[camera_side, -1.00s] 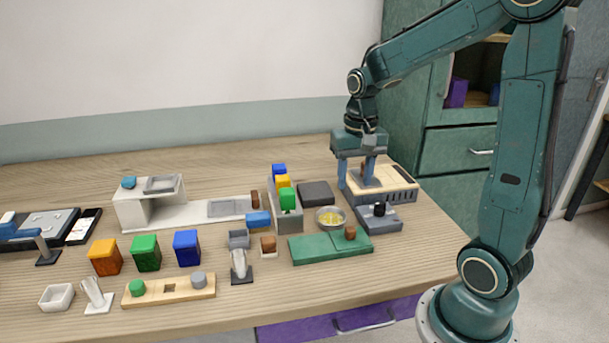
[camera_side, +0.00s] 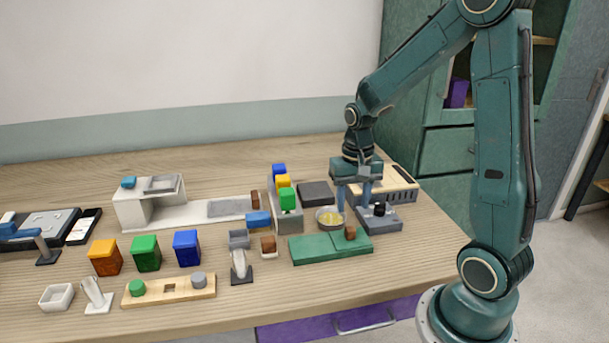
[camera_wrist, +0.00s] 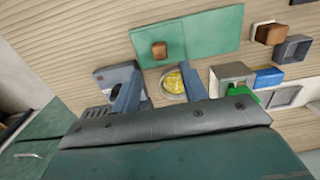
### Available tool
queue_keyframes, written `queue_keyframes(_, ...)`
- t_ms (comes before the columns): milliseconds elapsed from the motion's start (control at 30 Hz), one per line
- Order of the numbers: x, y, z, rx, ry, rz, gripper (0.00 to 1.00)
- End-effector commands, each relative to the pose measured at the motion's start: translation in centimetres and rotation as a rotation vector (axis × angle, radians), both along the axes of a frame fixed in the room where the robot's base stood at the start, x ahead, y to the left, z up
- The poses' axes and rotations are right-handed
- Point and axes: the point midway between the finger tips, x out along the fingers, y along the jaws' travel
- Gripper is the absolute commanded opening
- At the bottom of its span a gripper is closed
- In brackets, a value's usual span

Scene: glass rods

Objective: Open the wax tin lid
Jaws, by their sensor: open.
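A flat green box (camera_side: 318,247) with a brown knob (camera_side: 350,233) near its right end lies at the front right of the table. It looks like the wax tin, with a seam across its top in the wrist view (camera_wrist: 212,32). The knob also shows there (camera_wrist: 159,49). My gripper (camera_side: 354,206) points down, open and empty, behind the green box and above the table. In the wrist view its two blue fingers (camera_wrist: 160,72) are spread, with the knob beyond them. Neither finger visibly touches the knob.
A round dish with yellow contents (camera_side: 330,217) stands close to the left finger. A grey device with a black knob (camera_side: 379,210) is on the right. A grey stand with coloured blocks (camera_side: 285,203) and a dark pad (camera_side: 315,194) stand left of my gripper.

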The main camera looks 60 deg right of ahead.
Motion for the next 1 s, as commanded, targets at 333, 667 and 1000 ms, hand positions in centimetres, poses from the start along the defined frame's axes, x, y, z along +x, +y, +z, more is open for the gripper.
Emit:
queue_keyframes(333, -0.1, 0.0, -4.8, 0.002, 0.004, 0.000, 0.44)
queue_keyframes(667, 0.0, 0.0, -7.4, 0.001, 0.002, 0.000, 0.44)
queue_keyframes(1000, 0.0, 0.0, -7.8, -0.001, -0.001, 0.000, 0.44)
